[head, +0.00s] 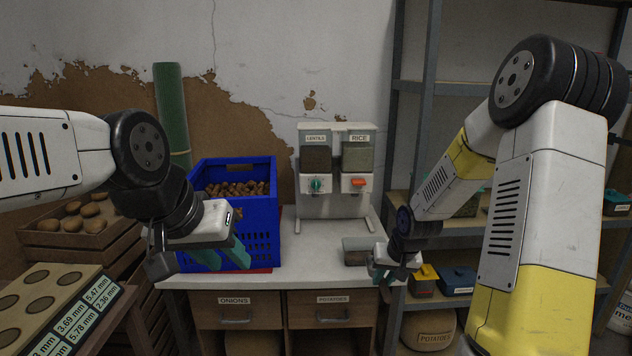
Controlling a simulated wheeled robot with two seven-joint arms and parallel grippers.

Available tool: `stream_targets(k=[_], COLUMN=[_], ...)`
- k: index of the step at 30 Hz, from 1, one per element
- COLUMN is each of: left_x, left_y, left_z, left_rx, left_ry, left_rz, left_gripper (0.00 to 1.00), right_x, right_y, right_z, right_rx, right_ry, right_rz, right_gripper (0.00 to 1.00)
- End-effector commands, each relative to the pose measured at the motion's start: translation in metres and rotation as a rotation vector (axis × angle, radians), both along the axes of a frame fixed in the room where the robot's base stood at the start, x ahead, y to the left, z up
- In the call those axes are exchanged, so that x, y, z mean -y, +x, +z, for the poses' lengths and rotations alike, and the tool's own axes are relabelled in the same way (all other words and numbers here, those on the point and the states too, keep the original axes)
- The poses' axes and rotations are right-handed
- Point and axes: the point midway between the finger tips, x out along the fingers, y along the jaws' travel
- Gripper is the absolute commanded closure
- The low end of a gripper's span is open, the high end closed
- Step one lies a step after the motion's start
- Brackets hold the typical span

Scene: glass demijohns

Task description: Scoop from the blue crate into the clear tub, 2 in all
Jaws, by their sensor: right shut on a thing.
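The blue crate (262,205) stands on the left of the white counter, filled with small brown pieces (238,189). The clear tub (356,251) is at the counter's front right, with something brownish low inside.
A dispenser with lentils and rice (336,160) stands at the back of the counter (310,262). A green tube (171,110) rises behind the crate. A wooden crate of potatoes (82,235) is at the left. Shelves (460,228) stand at the right. The counter's middle is clear.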

Motion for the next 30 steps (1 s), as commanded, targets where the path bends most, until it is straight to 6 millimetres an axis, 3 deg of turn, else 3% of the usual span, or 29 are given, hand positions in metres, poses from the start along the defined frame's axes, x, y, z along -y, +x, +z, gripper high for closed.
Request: stream_targets(k=[6, 11, 30], left_x=[0.000, 0.000, 0.000], left_y=[0.000, 0.000, 0.000], left_z=[0.000, 0.000, 0.000], left_rx=[0.000, 0.000, 0.000], left_ry=[0.000, 0.000, 0.000], left_rz=[0.000, 0.000, 0.000], left_gripper=[0.64, 0.64, 0.64], right_x=[-0.018, -0.024, -0.023], right_y=[-0.036, -0.050, -0.050], right_z=[-0.028, -0.033, 0.030], right_rx=[-0.004, 0.002, 0.004], right_ry=[0.002, 0.003, 0.003], right_rz=[0.052, 0.070, 0.068], right_gripper=[1.00, 1.00, 1.00])
